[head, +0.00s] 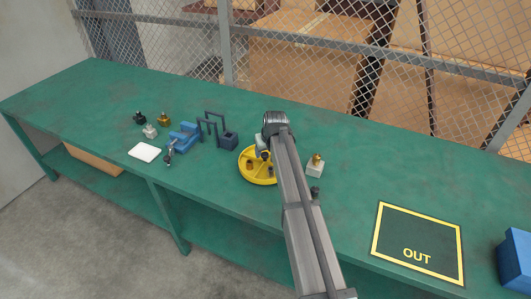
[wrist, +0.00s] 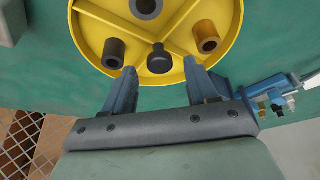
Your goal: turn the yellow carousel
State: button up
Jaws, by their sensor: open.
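The yellow carousel (head: 245,173) is a round, divided tray on the green bench, partly hidden by my arm in the head view. My gripper (wrist: 160,70) is open, with one blue-grey finger on each side of the knob in the picture. I cannot tell whether the fingers touch anything. In the head view my gripper (head: 264,153) is over the carousel.
A pale block with a brass top (head: 315,167) stands right of the carousel. A dark blue stand (head: 228,140), a blue vise (head: 184,137), small fittings (head: 150,131) and a white plate (head: 144,153) lie left. An OUT mat (head: 417,243) and a blue bin (head: 515,262) are right. Mesh fencing runs behind.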

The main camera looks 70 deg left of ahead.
jog(key=shift+x, duration=0.85)
jog(key=shift+c, duration=0.4)
grip_shut()
